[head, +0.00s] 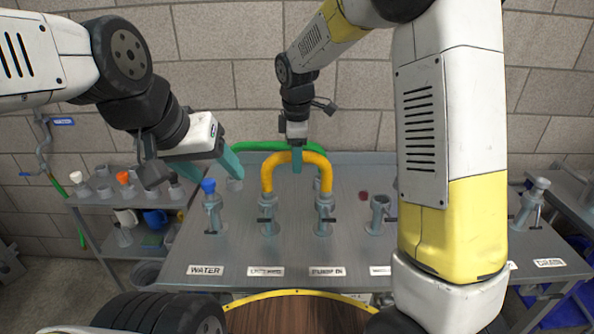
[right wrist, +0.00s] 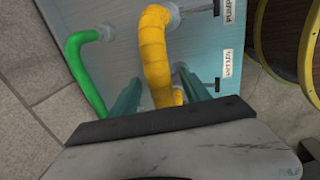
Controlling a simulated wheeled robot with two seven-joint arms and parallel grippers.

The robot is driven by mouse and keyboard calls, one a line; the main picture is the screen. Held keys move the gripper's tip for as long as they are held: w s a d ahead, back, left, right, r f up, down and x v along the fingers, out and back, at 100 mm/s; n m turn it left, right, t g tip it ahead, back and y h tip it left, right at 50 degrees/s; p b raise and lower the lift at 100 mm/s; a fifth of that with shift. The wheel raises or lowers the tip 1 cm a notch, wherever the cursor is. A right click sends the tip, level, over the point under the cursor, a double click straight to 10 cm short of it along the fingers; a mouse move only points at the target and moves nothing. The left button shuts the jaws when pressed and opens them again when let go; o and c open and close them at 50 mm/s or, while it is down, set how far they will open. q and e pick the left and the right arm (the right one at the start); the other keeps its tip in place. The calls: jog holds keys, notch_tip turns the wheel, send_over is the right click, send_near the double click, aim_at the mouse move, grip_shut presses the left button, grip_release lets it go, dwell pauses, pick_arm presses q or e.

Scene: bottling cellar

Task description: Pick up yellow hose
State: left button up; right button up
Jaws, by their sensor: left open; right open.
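The yellow hose (head: 268,181) is an upright arch. Its two ends sit on grey fittings on the bench, the right one behind the "PUMP IN" label. My right gripper (head: 297,168) is open and points down at the top of the arch. In the right wrist view the hose (right wrist: 154,52) runs between its two teal fingers (right wrist: 158,80), not visibly clamped; whether they touch it I cannot tell. My left gripper (head: 212,170) is open and empty, to the left of the hose, near a blue-topped fitting (head: 210,192).
More fittings (head: 379,215) stand on the grey bench (head: 235,255). A shelf (head: 95,199) with small parts is at left. A round wooden top (head: 297,312) is in front.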

jog(key=f, duration=0.3)
jog(key=shift+w+f, duration=0.3)
jog(key=shift+w, duration=0.05)
grip_shut()
jog(key=shift+r, duration=0.1)
notch_tip(320, 180, up, 10)
dwell(0.3)
